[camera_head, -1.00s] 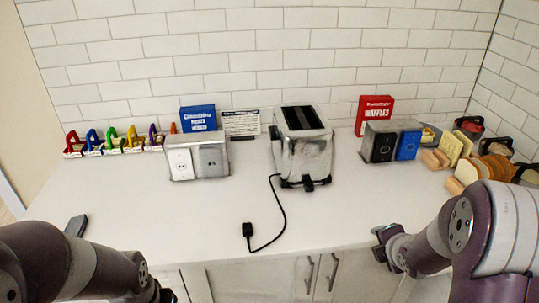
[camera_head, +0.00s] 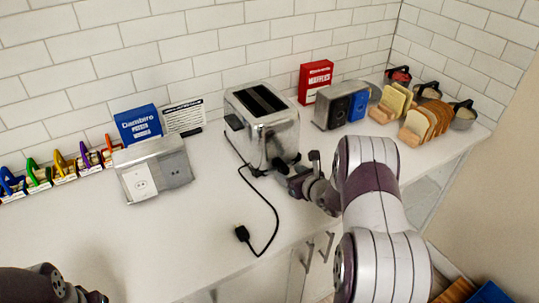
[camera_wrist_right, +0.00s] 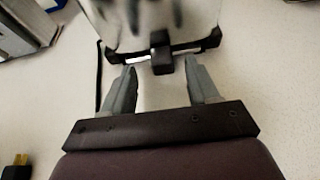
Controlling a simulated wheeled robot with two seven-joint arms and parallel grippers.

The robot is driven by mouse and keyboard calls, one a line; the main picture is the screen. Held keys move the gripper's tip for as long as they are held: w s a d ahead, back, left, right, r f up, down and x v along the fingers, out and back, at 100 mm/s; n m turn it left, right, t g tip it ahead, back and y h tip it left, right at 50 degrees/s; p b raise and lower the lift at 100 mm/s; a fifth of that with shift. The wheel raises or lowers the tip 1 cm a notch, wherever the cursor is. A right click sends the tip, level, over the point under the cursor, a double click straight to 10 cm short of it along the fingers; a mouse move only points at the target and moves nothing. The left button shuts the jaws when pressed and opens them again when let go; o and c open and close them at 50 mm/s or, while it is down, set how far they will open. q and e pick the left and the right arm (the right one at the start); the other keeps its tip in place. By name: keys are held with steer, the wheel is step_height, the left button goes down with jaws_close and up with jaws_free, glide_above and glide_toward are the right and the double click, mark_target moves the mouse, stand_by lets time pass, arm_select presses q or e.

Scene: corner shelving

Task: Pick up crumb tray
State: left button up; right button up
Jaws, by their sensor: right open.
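The silver toaster (camera_head: 270,135) stands on the white counter with two dark slots on top. In the right wrist view, the toaster's lower front (camera_wrist_right: 150,20) has a dark bottom edge with a black tab (camera_wrist_right: 161,52) at its middle. The tab looks like the crumb tray's handle; the rest of the tray is hidden inside the toaster. My right gripper (camera_wrist_right: 160,75) is open and empty, its two fingers pointing at the toaster on either side of the tab's line, just short of it. In the head view, my right gripper (camera_head: 298,172) is low beside the toaster's front. My left arm's end (camera_head: 68,290) shows at bottom left; its jaws are unclear.
A black cord with a plug (camera_head: 242,233) lies on the counter. An outlet box (camera_head: 152,170) stands left of the toaster, a speaker-like box (camera_head: 343,104) and red waffle box (camera_head: 315,80) right. Bread slices (camera_head: 425,122) sit farther right.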

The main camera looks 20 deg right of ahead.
mark_target(284, 168)
steer(key=shift+d+x, duration=0.2)
steer(key=shift+x, duration=1.15)
steer(key=shift+s, duration=0.15)
jaws_close()
